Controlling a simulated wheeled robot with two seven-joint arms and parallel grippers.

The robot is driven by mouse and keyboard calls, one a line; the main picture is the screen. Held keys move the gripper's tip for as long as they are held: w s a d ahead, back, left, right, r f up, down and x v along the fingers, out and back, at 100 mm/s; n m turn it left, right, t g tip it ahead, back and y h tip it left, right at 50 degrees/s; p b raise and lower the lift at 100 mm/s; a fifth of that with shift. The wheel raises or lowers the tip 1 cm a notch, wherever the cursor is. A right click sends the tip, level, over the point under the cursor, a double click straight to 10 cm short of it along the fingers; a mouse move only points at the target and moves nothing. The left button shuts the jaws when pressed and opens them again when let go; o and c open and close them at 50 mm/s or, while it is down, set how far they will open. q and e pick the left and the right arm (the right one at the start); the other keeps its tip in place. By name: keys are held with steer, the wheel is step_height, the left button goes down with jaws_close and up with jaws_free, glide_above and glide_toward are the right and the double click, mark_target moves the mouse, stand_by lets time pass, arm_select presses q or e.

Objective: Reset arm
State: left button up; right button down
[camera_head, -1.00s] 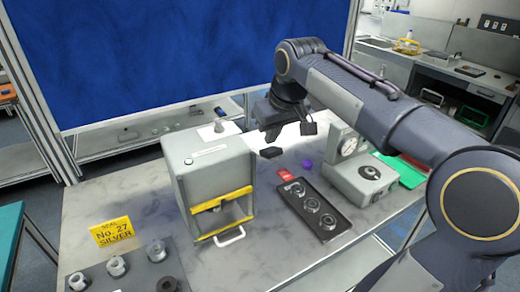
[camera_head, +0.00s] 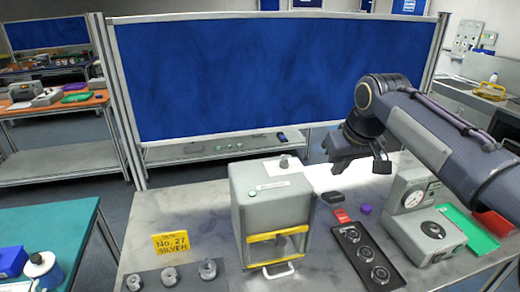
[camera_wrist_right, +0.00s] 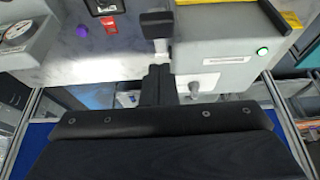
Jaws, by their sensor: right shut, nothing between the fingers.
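My right arm comes in from the right in the head view. Its gripper (camera_head: 358,166) is above the back of the grey table (camera_head: 200,205), apart from the things on it. In the right wrist view its dark fingers (camera_wrist_right: 157,85) are together with nothing held between them. A small black block (camera_head: 332,197) lies on the table below the gripper. My left gripper is not in view.
A grey press-like box with yellow bars (camera_head: 272,212) stands mid-table. Right of it are a black tray with round parts (camera_head: 368,255), a red piece (camera_head: 341,215), a purple piece (camera_head: 365,208) and a gauge device (camera_head: 420,220).

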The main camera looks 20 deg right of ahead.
steer(key=s+a+f+t+y+b, duration=0.1)
steer(key=s+a+f+y, duration=0.3)
steer(key=s+a+f, duration=1.1)
steer(key=s+f, duration=0.2)
steer(key=s, duration=0.2)
steer(key=shift+a+f+m+b, duration=0.2)
steer(key=shift+f+m+b, duration=0.1)
steer(key=shift+f+b, duration=0.1)
stand_by(0.6)
